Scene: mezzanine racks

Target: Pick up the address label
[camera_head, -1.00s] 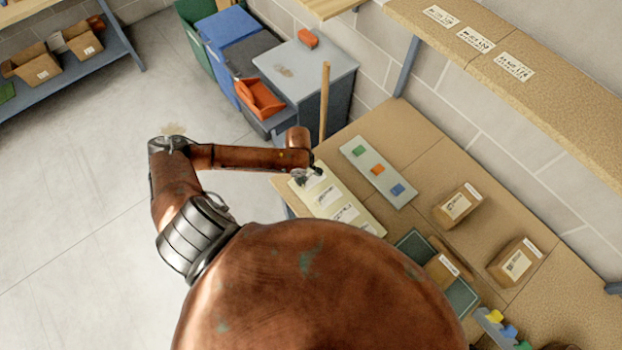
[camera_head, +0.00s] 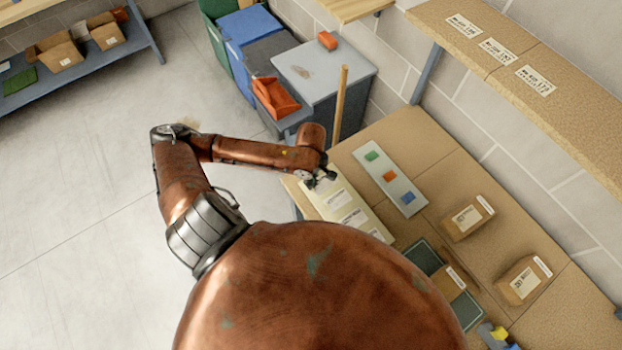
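Several white address labels lie on a pale yellow-green sheet (camera_head: 375,222) near the left edge of the brown work table. One label (camera_head: 335,199) lies just below my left gripper, and another label (camera_head: 355,218) lies nearer to me. My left gripper (camera_head: 322,181) is over the far end of the sheet, pointing down. It is small and dark here, so I cannot tell whether its fingers are open or touching a label. My own round body part hides the near end of the sheet. My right gripper is not in view.
A grey strip (camera_head: 410,188) with green, orange and blue blocks lies right of the sheet. Boxes (camera_head: 468,217) (camera_head: 523,281) stand farther right, and another box sits on a dark green tray (camera_head: 418,252). A wooden post (camera_head: 341,105) and bins stand behind. A shelf (camera_head: 570,125) overhangs at right.

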